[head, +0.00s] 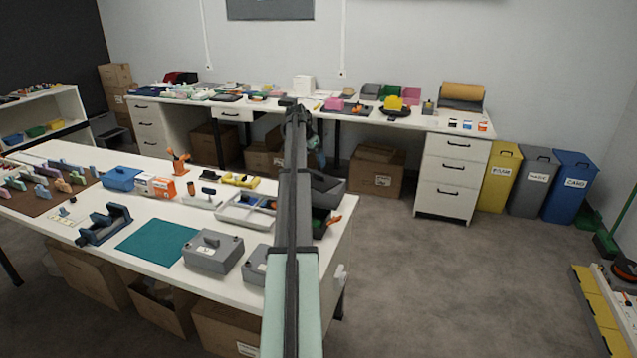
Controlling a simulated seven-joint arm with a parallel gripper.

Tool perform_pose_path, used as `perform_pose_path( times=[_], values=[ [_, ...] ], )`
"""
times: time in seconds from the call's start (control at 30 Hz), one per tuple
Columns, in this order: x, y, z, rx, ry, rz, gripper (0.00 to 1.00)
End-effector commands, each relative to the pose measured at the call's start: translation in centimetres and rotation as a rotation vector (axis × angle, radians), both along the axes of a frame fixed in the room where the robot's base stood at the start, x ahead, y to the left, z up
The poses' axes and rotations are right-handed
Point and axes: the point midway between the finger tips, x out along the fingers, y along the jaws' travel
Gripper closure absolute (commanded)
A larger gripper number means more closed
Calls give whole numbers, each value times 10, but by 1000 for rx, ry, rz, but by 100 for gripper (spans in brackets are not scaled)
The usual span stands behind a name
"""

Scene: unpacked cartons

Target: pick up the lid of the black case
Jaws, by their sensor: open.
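No case is clearly black with a lid that I can make out. A dark box (328,188) stands at the right end of the front table, partly hidden behind my arm; I cannot tell whether it has a lid. My arm reaches forward over the right end of the table. My gripper's fingers are hidden behind it.
The white front table (170,208) also holds a teal mat (157,242), a grey tray (240,211), a blue box (122,178) and several tools. A cluttered bench stands along the back wall. The floor (450,270) on the right is clear up to the bins (535,181).

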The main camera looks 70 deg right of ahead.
Motion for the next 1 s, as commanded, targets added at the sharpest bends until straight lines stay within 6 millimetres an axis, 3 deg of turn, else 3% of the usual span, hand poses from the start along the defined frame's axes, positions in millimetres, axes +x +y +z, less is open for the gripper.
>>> perform_pose_path(
  times=[0.2,0.47,0.8,1.0],
  values=[
    [-5,-12,-31,1,0,0,11],
    [-6,-17,-44,1,0,0,11],
    [-8,-32,-81,1,-1,0,11],
    [-9,-33,-84,-2,-2,1,11]
  ],
)
